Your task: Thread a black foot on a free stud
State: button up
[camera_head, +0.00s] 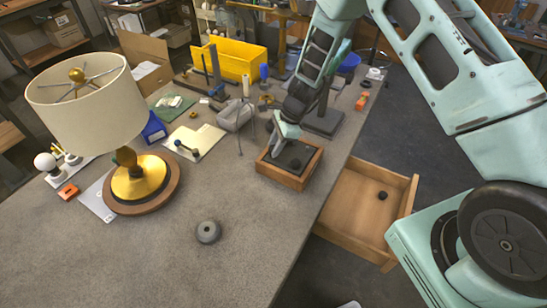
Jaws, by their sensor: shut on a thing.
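My gripper (276,151) points down at a small square wooden box (291,183) with a dark top or inside, near the table's right edge. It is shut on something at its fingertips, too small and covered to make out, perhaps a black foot. A small dark round piece (295,162) shows on the box's dark surface, right of the fingers. Another small black round piece, like a foot (382,195), lies in the open wooden drawer (350,215) at the right. I cannot make out any free stud at this size.
A lamp with a cream shade (88,100) stands on a round wooden base at the left. A grey round part (208,232) lies on the front table. Tools, a small tripod and a yellow bin (235,62) fill the back. The table's front is mostly clear.

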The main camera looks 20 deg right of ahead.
jog(key=shift+f+b, duration=0.5)
jog(key=shift+f, duration=0.2)
dwell(1.4)
jog(key=shift+c, duration=0.7)
jog(key=shift+s+f, duration=0.2)
jog(key=shift+f, duration=0.1)
